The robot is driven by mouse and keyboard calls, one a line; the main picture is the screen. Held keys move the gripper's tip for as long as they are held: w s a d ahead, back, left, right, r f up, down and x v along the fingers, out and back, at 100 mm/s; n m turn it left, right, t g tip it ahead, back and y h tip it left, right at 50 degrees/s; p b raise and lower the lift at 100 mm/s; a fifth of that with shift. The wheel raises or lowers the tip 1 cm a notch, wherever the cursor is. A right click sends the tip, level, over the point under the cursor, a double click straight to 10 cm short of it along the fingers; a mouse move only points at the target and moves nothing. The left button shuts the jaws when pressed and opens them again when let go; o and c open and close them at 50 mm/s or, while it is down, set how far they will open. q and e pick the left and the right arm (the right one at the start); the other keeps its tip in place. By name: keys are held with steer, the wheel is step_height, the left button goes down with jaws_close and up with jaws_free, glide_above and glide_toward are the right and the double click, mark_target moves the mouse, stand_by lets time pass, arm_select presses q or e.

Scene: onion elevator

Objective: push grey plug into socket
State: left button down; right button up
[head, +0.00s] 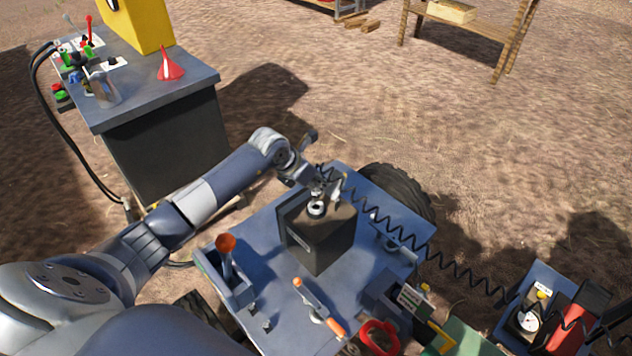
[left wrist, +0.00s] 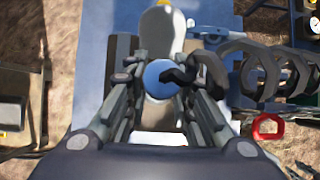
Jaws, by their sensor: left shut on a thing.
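The grey plug (left wrist: 162,78) shows its rounded bluish-grey end between my left gripper's fingers in the left wrist view, with a black coiled cable (head: 415,241) leaving it. My left gripper (head: 322,190) is shut on the plug, over the top of a dark box (head: 322,240) on the blue cart. A pale ring (head: 317,208), seemingly at the socket, shows on the box top just under the fingers. The fingers and plug hide the socket opening, so I cannot tell whether the plug is inside it. My right gripper is not in view.
The blue cart top (head: 265,235) also carries an orange-knobbed lever (head: 226,243), an orange-ended handle (head: 318,305) and a red ring handle (head: 379,338). The cable stretches right toward a gauge unit (head: 529,320).

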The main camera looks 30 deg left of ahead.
mark_target(312, 192)
arm_select(q)
steer(key=shift+f+b, duration=2.15)
steer(key=shift+f, duration=0.35)
stand_by(0.6)
steer(key=c, duration=1.3)
jaws_free()
steer(key=shift+o, duration=0.3)
steer(key=o, duration=0.4)
steer(key=shift+c, duration=0.2)
steer(key=shift+r+p, duration=2.4)
steer(key=shift+r, duration=1.15)
steer(key=shift+f, duration=0.1)
